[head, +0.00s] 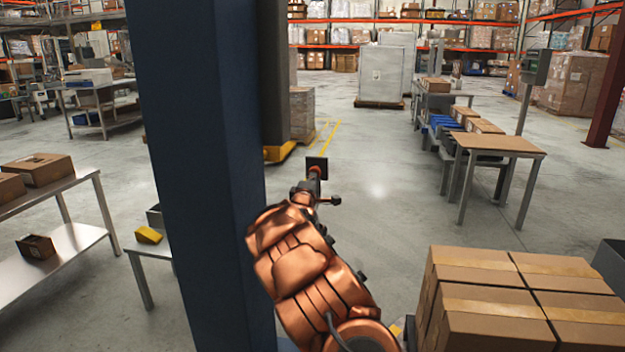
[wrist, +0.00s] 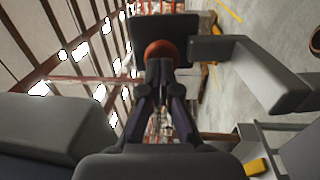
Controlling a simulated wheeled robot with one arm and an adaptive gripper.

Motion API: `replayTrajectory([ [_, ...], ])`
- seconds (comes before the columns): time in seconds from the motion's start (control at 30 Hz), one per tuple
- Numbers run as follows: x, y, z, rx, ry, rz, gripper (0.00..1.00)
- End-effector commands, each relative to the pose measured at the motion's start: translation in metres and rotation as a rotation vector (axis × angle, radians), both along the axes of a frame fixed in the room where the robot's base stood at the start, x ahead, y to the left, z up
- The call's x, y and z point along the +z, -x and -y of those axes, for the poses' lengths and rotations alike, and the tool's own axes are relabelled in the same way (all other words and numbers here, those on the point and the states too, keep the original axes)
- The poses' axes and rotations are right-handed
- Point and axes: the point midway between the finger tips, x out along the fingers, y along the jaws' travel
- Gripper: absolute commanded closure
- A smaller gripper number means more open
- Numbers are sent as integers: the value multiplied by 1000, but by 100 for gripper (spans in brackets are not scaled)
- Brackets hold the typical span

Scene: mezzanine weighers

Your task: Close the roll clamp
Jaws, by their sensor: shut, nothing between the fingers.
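My gripper (wrist: 158,66) is shut and empty, with its dark fingers close together. In the head view my copper-coloured arm reaches forward, and the gripper is small at its end (head: 312,187). Just past the fingertips is a round orange-red knob (wrist: 161,49), in front of a dark square plate (wrist: 178,28). The plate also shows in the head view (head: 317,166). I cannot tell whether the fingers touch the knob. Nothing is clearly recognisable as the roll clamp; I cannot tell whether the knob and plate belong to it.
A dark blue upright (head: 195,150) stands close left of my arm and hides part of the room. Stacked cartons (head: 495,305) are at the lower right. A wooden-topped table (head: 500,143) stands right, a metal bench (head: 75,240) left. The floor beyond my gripper is open.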

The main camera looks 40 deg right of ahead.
Motion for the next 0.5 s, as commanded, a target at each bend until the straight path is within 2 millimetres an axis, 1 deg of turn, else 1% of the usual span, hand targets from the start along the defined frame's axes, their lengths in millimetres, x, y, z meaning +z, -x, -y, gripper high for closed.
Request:
replayTrajectory([
  [0.2,1,-4,6,0,-1,2,100],
  [0.5,1,-5,7,0,-1,1,100],
])
